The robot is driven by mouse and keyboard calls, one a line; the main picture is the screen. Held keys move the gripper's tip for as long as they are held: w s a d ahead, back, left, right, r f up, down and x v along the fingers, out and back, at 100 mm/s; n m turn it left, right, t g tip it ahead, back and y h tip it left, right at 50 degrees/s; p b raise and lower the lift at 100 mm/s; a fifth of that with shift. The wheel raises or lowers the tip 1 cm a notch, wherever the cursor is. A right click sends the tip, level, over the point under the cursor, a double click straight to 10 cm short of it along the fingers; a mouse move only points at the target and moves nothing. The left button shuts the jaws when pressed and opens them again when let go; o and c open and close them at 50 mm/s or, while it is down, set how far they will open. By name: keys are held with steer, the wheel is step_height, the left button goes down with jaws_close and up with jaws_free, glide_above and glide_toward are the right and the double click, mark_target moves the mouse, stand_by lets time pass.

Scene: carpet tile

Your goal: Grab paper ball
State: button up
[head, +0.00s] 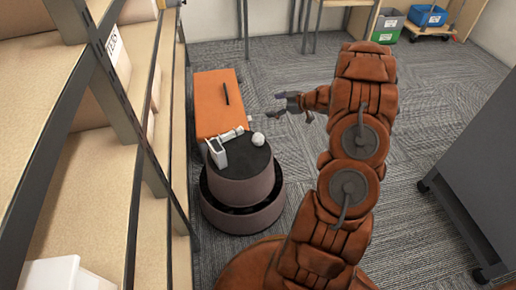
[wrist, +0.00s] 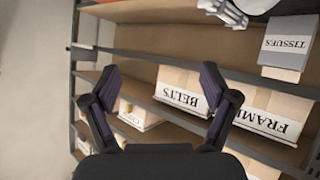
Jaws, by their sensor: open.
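A small white crumpled paper ball (head: 258,139) rests on the dark round top of a stool-like stand (head: 243,192) in the head view. My gripper (head: 272,105) is open and empty, above and to the right of the ball in the picture, with its fingers pointing left. Clear space shows between the gripper and the ball. In the wrist view, the two fingers of my gripper (wrist: 159,71) are spread with nothing between them. I cannot make out the ball in the wrist view.
A white-and-grey item (head: 216,152) and a pale elongated item (head: 232,133) lie beside the ball. An orange cabinet (head: 208,115) with a dark stick stands behind. Shelving is at left, with a BELTS box (wrist: 181,91) in the wrist view.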

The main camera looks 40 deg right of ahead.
mark_target(258, 139)
steer(key=s+a+f+y+b, duration=0.3)
steer(key=s+a+f+y, duration=0.15)
steer(key=s+f, duration=0.35)
steer(key=shift+n+g+y, duration=0.25)
steer(key=shift+n+g, duration=0.05)
steer(key=shift+n, duration=0.2)
steer(key=b+x, duration=0.1)
steer(key=x, duration=0.1)
steer(key=b+x, duration=0.1)
steer(key=x, duration=0.1)
steer(key=d+f+b+x, duration=0.1)
steer(key=x, duration=0.2)
steer(key=shift+w+f+b, duration=0.1)
steer(key=shift+w+b, duration=0.1)
steer(key=shift+b, duration=0.15)
steer(key=shift+w+a+f, duration=0.1)
steer(key=shift+w+a, duration=0.3)
steer(key=c, duration=0.9)
